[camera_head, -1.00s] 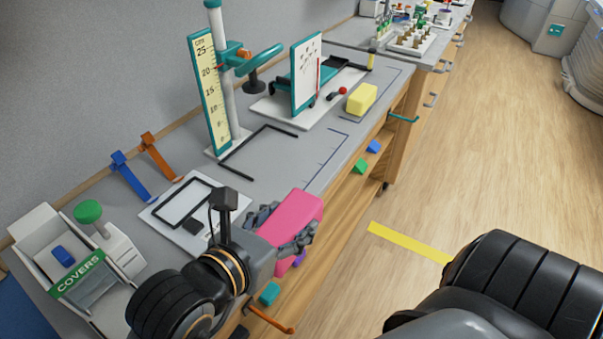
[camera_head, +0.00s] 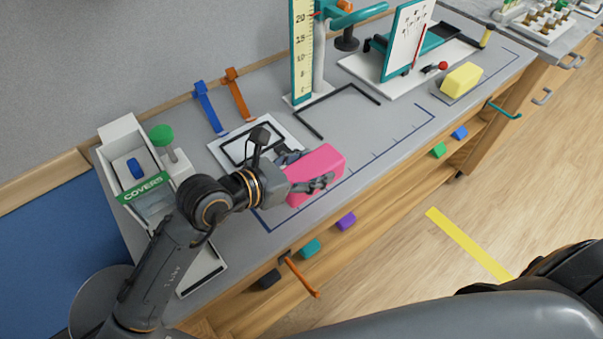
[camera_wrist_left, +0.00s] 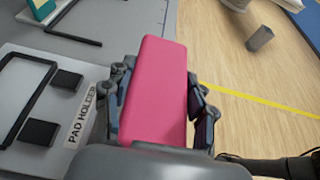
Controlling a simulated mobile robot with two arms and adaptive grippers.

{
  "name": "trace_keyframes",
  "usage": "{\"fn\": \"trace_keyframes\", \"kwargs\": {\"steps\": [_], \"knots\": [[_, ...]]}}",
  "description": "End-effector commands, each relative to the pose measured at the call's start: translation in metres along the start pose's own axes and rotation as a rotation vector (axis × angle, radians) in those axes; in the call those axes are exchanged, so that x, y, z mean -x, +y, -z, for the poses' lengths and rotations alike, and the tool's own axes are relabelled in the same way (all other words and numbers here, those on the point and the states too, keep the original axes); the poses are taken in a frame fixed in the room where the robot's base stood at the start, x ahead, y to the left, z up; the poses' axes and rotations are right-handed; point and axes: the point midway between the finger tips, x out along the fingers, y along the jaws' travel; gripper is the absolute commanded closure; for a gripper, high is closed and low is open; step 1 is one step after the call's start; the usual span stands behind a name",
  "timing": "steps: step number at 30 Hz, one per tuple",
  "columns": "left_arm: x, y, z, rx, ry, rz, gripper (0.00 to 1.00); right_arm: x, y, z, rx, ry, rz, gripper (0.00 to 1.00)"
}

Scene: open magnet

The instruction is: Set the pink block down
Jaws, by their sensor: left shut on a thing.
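The pink block (camera_head: 315,175) is a rounded, elongated block held in my left gripper (camera_head: 308,172). The left fingers are shut on its two sides, and it shows above or at the bench's front part, right of the pad holder. I cannot tell whether it touches the bench top. In the left wrist view the pink block (camera_wrist_left: 158,90) fills the middle, with the fingers (camera_wrist_left: 158,100) on both sides. Its far end points away from the gripper. My right gripper is not in view.
The white pad holder plate (camera_head: 222,148) lies just left of the block. A black corner frame (camera_head: 312,130), a height gauge (camera_head: 301,45) and a yellow block (camera_head: 462,79) stand farther along the bench. A covers box (camera_head: 118,150) is at left.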

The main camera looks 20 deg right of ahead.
Motion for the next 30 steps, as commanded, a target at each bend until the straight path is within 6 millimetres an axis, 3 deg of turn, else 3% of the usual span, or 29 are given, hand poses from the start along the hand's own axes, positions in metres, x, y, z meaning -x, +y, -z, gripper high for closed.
{"fn": "trace_keyframes", "kwargs": {"steps": [10,15,27,28,30], "knots": [[-0.007,0.026,0.03,0.001,0.001,-0.003,0.65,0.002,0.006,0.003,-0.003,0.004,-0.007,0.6],[-0.016,0.025,0.052,0.002,0.001,0.0,0.65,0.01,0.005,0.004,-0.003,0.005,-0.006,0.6],[-0.019,0.025,0.059,-0.001,-0.002,-0.001,0.65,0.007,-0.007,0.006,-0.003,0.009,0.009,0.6],[-0.019,0.025,0.059,-0.001,-0.002,-0.001,0.4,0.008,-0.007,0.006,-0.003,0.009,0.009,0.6],[-0.019,0.025,0.058,-0.001,-0.002,-0.001,0.26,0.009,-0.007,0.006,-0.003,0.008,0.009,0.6]]}}
